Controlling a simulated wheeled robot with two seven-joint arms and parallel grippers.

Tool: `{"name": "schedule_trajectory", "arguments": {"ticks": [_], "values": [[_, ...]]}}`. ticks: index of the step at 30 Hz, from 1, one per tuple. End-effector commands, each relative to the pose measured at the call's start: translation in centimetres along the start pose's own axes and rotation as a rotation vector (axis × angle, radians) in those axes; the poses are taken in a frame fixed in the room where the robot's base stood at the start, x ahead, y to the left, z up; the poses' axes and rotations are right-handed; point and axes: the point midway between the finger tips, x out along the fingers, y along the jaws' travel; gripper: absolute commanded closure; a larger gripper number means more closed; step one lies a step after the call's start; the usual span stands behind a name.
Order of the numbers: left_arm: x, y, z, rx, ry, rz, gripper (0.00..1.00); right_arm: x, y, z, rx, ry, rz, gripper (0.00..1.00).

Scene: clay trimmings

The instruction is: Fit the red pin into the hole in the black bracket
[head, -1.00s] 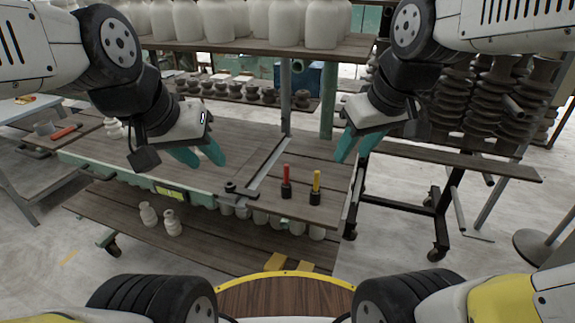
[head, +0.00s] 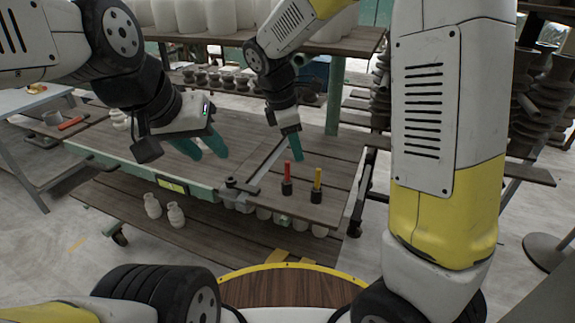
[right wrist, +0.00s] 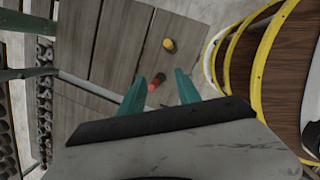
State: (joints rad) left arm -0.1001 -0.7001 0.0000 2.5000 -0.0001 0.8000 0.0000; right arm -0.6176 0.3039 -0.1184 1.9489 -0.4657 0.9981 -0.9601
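The red pin (head: 287,172) stands upright in a small black base (head: 287,188) on the table; it also shows in the right wrist view (right wrist: 153,86). My right gripper (head: 297,150) points down above and just behind it. In the right wrist view the right gripper's teal fingers (right wrist: 160,92) are apart, with the red pin seen between them, beyond the tips. A small black piece (head: 240,187), possibly the bracket, sits at the near end of a metal rail; its hole cannot be made out. My left gripper (head: 203,148) is open and empty over the table, left of the rail.
A yellow pin (head: 318,178) in a similar black base stands right of the red one; it also shows in the right wrist view (right wrist: 168,44). The metal rail (head: 268,163) crosses the table. White jars stand on the shelf behind. The left tabletop is mostly clear.

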Motion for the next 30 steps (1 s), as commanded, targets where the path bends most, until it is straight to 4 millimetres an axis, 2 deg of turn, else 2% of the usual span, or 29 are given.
{"name": "schedule_trajectory", "arguments": {"ticks": [1,3,9,19,25,30], "values": [[0.0,0.0,0.0,0.0,0.0,0.0,0.64,0.8,0.6,-1.2,-0.079,-0.031,-0.007,0.6],[0.0,0.0,0.0,0.0,0.0,0.0,0.64,1.6,1.3,-2.3,-0.169,-0.067,-0.013,0.6],[0.0,0.0,0.0,0.0,0.0,0.0,0.64,2.9,2.2,-3.9,-0.296,-0.116,-0.02,0.6],[0.0,0.0,0.0,0.0,0.0,0.0,0.64,6.4,2.3,-3.5,-0.301,-0.119,-0.022,0.6],[0.0,0.0,0.0,0.0,0.0,0.0,0.64,9.5,2.4,-3.3,-0.301,-0.119,-0.023,0.6],[0.0,0.0,0.0,0.0,0.0,0.0,0.64,10.5,2.5,-3.1,-0.3,-0.118,-0.02,0.6]]}}
